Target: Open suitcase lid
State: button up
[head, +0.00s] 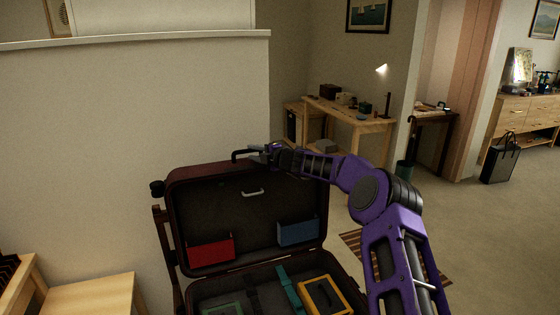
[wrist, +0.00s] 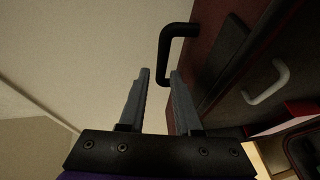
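The suitcase lid (head: 235,215) stands raised, nearly upright, behind the open base (head: 265,272). Its dark lining faces me, with a small grey handle (head: 252,193), a red pocket (head: 211,250) and a blue pocket (head: 298,232). A black carry handle (wrist: 163,50) sticks out from the lid's dark red outer side. My gripper (head: 262,153) is at the lid's top edge, near this handle. In the wrist view my gripper (wrist: 160,74) has its fingers apart, with nothing between them; the handle lies just beyond the fingertips.
The base holds a yellow-framed item (head: 324,296), a teal strap (head: 289,287) and a green item (head: 223,310). A pale half-wall (head: 130,130) stands close behind the lid. A wooden bench (head: 90,297) is at the lower left. A desk (head: 350,114) stands farther back, with open floor on the right.

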jog(key=b+v, duration=0.1)
jog(key=v, duration=1.2)
jog(key=shift+s+d+b, duration=0.2)
jog(key=shift+s+b, duration=0.05)
jog(key=shift+b, duration=0.15)
